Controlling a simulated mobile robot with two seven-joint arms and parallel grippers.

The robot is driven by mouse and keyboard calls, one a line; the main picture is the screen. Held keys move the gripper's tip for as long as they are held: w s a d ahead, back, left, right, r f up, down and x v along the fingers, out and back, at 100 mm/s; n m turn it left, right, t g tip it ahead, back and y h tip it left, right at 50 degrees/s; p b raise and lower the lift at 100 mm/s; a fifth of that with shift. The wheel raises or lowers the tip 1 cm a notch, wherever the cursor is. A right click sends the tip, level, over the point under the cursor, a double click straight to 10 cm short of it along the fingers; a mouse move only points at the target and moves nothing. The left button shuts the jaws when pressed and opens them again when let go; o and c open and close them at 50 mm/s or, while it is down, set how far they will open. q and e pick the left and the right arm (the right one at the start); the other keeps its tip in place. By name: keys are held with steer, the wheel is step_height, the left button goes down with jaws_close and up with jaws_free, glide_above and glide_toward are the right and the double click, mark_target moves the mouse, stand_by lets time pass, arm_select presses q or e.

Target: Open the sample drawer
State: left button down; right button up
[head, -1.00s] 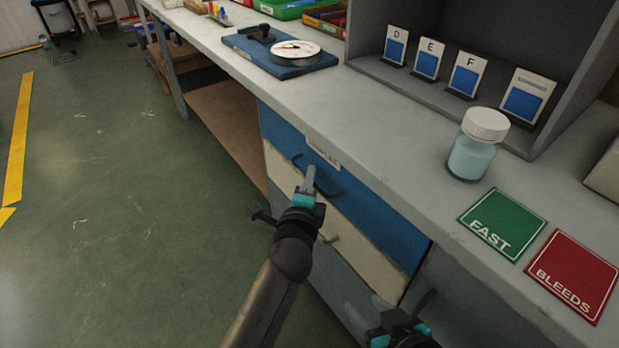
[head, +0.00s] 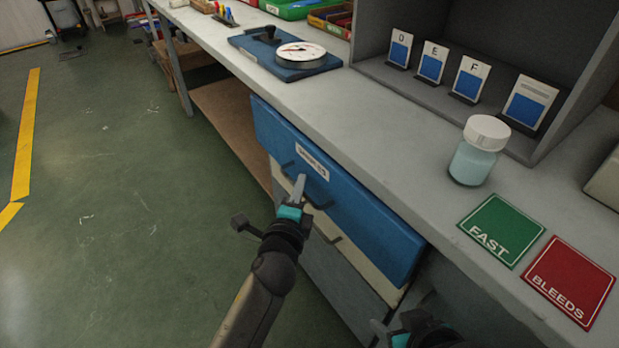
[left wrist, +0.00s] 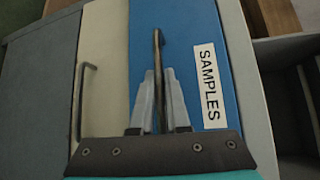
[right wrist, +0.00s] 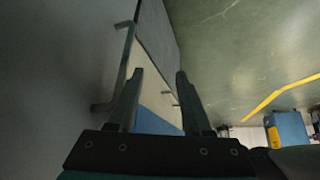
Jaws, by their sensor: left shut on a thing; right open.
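The sample drawer has a blue front (head: 375,223) with a white SAMPLES label (head: 311,161). It stands a little out from the cabinet, below the worktop. Its bar handle (left wrist: 157,60) runs between the fingers of my left gripper (left wrist: 158,92) in the left wrist view. That gripper (head: 297,188) is shut on the handle in the head view too. My right gripper (right wrist: 158,76) is open and empty, low beside the cabinet. Only part of it shows at the bottom of the head view. The drawer's inside is hidden from view.
A cream drawer (left wrist: 102,65) with its own handle (left wrist: 82,95) lies below the blue one. The worktop (head: 400,140) holds a capped jar (head: 474,155), a green FAST card (head: 500,229) and a red BLEEDS card (head: 569,282). Green floor (head: 110,220) is open at left.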

arm_select(q)
steer(key=s+a+p, duration=0.2)
steer(key=s+a, duration=0.5)
steer(key=a, duration=0.3)
steer(key=s+a+p, duration=0.2)
steer(key=s+a, duration=0.5)
steer(key=a, duration=0.3)
steer(key=shift+s+a, duration=0.2)
steer(key=shift+s, duration=0.1)
arm_select(e)
step_height(320, 180, down, 8)
steer(key=s+d+g, duration=0.2)
steer(key=g, duration=0.1)
steer(key=shift+s+r+h, duration=0.15)
steer(key=shift+s+h, duration=0.25)
arm_select(q)
steer(key=shift+r, duration=0.1)
steer(key=c, duration=1.2)
jaws_free()
steer(key=shift+s+p, duration=0.15)
steer(key=shift+p, duration=0.15)
steer(key=s+a+r+p, duration=0.2)
steer(key=s+p, duration=0.1)
steer(key=s, duration=1.1)
steer(key=shift+s, duration=0.35)
arm_select(e)
steer(key=s+f+g, duration=0.1)
steer(key=s+f, duration=0.2)
steer(key=f, duration=0.3)
steer(key=shift+d, duration=0.3)
